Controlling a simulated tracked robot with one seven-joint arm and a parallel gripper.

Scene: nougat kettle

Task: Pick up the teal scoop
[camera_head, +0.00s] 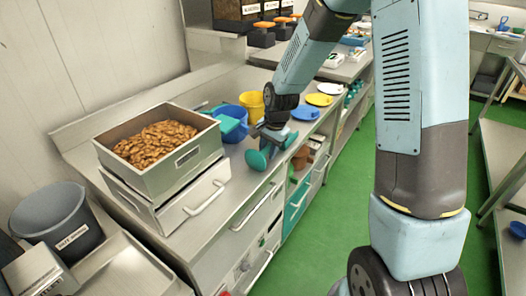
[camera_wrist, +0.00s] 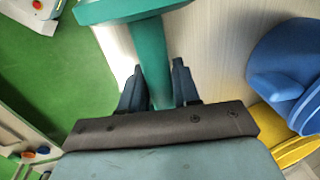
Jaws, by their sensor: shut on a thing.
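The teal scoop (camera_wrist: 150,52) shows in the wrist view as a straight handle with a broader teal part at the top edge. My gripper (camera_wrist: 158,84) is shut on the handle, with one dark finger on each side. In the head view my gripper (camera_head: 270,143) is low over the front of the steel counter, and a rounded teal part of the scoop (camera_head: 256,159) shows below it. I cannot tell whether the scoop touches the counter.
A steel tray of nuts (camera_head: 188,156) stands left of my gripper on the counter (camera_head: 222,206). A blue container (camera_head: 236,132) with a brighter teal item and a yellow bucket (camera_head: 250,104) stand close behind. Blue (camera_head: 305,112) and yellow (camera_head: 319,99) round pieces lie farther back.

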